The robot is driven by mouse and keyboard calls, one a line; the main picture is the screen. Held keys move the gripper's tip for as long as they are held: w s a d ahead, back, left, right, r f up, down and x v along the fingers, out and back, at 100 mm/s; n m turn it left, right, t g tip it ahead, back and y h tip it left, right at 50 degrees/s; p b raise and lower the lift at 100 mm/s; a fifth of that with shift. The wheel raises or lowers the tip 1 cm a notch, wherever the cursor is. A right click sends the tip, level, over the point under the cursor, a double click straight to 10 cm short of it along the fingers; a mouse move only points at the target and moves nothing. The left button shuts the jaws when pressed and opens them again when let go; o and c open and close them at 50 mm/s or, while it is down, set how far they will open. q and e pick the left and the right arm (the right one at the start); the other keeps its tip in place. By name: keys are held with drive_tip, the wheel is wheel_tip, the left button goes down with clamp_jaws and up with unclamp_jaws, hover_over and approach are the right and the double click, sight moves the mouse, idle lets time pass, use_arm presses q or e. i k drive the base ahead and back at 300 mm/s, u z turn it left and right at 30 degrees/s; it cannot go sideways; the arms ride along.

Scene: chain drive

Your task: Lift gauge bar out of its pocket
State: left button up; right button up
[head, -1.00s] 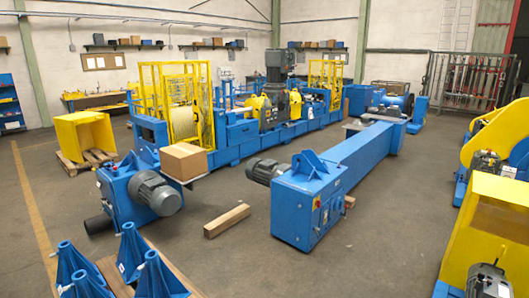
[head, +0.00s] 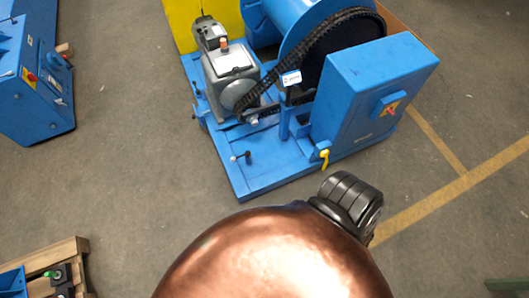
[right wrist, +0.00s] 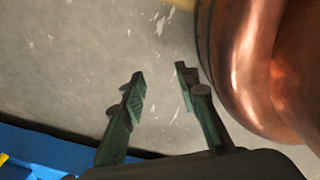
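I cannot pick out the gauge bar or its pocket with certainty in either view. The chain drive machine (head: 270,178) stands on a blue base at the top of the head view. Its black chain (head: 300,50) runs from the grey motor (head: 228,72) around a large wheel. A small dark handle or pin (head: 247,156) and a yellow handle (head: 324,156) are at the base's near side. My right gripper (right wrist: 160,82) is open and empty over bare floor in the right wrist view. My left gripper is not in view.
A wooden pallet (head: 62,252) with a blue bin and dark parts is at the lower left. A blue machine (head: 32,95) stands at the left. Grey floor (head: 140,140) between them is clear. My copper-coloured body fills the bottom middle.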

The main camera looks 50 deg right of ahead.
sight(289, 79)
drive_tip(key=z, duration=1.3)
